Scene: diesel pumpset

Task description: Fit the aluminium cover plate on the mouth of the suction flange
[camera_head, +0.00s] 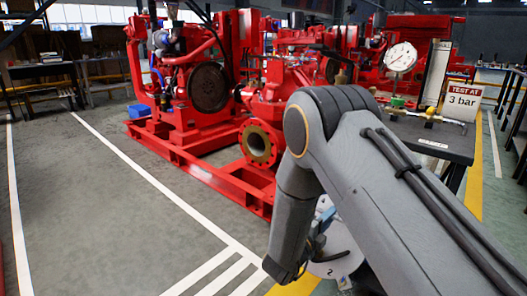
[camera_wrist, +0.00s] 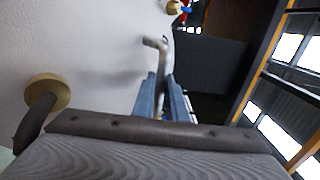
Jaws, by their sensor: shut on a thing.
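The suction flange (camera_head: 260,145) is a brass-coloured ring with a dark open mouth, low on the front of the red pump. A pale round plate (camera_head: 338,262) marked 2 shows below my arm, to the right of and nearer than the flange; my arm hides part of it. My gripper (camera_wrist: 163,78) is shut on a bent metal handle (camera_wrist: 158,47) in the wrist view. A broad pale grey face (camera_wrist: 85,45) beside the handle seems to be this cover plate. The plate is apart from the flange. A brass knob (camera_wrist: 47,90) on a dark stem stands at left.
A bench (camera_head: 432,138) at right carries a pressure gauge (camera_head: 401,57) and a "TEST AT 3 bar" sign (camera_head: 462,97). The red base frame (camera_head: 215,172) runs below the pumpset. The grey floor (camera_head: 85,215) at left is clear.

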